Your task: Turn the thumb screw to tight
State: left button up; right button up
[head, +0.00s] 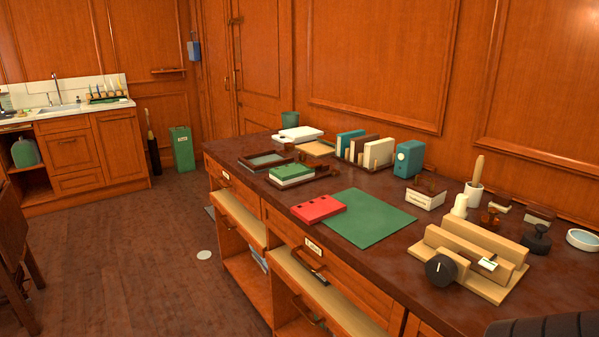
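A black round knob with a white pointer line, apparently the thumb screw (440,270), sits at the front left of a light wooden block fixture (487,285) on the desk. Its white line looks close to upright. The fixture has parallel wooden bars, with a small white piece (488,263) on the front bar. I cannot read any marking for tight. Neither of my grippers shows in this view. A dark rounded shape at the bottom right corner may be part of my arm.
The brown desk (395,189) also holds a green mat (370,222), a red block (318,208), a black stamp-like object (536,238) and a round white dish (582,240).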

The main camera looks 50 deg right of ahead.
aim_at(336, 173)
jog(key=i, duration=0.8)
jog(key=z, duration=2.3)
